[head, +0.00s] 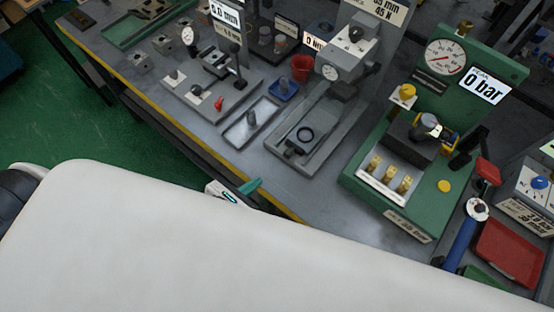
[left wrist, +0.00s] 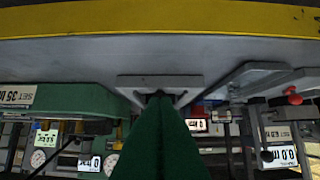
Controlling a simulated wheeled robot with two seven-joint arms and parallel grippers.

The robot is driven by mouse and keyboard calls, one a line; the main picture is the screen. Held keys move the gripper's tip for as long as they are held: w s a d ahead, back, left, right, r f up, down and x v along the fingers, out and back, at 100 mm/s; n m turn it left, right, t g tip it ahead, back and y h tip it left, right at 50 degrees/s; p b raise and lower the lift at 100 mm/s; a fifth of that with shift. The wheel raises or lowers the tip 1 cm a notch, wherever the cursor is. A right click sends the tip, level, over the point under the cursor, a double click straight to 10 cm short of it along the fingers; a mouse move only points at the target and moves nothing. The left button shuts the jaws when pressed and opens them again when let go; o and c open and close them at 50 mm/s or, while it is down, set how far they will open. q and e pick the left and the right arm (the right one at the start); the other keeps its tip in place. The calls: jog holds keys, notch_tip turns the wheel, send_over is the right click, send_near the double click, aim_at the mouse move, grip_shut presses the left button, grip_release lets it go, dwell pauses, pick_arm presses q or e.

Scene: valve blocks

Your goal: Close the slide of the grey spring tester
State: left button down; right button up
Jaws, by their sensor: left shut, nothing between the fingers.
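The grey spring tester (head: 345,62) stands on the bench in the middle of the head view. Its long grey base plate (head: 279,152) reaches toward the yellow bench edge and carries a dark ring and a small dark block. I cannot tell how far its slide stands open. My left gripper (head: 251,186) is shut and empty, with green fingertips, at the bench's front edge, apart from the base plate. In the left wrist view the shut green fingers (left wrist: 156,130) hide part of the tester behind the grey base plate (left wrist: 148,81). My right gripper is not in view.
A green pressure rig (head: 440,190) with a gauge stands right of the tester. A grey tray (head: 238,137), a blue bin (head: 284,90) and a red cup (head: 301,68) lie left of it. Bare bench lies between base plate and edge.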

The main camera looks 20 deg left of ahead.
aim_at(310, 129)
pick_arm(q)
jog(key=x, duration=0.5)
jog(key=shift+w+d+f+p, duration=0.1)
jog(key=shift+w+d+p, duration=0.1)
jog(key=shift+w+p, duration=0.15)
jog(key=w, duration=0.1)
jog(key=w+d+p, duration=0.1)
jog(key=w, duration=0.1)
jog(key=shift+w+d+f, duration=0.1)
jog(key=shift+w+f, duration=0.1)
jog(key=shift+w, duration=0.05)
jog(key=shift+w+d+f, duration=0.1)
jog(key=shift+w+d, duration=0.05)
jog(key=shift+w, duration=0.25)
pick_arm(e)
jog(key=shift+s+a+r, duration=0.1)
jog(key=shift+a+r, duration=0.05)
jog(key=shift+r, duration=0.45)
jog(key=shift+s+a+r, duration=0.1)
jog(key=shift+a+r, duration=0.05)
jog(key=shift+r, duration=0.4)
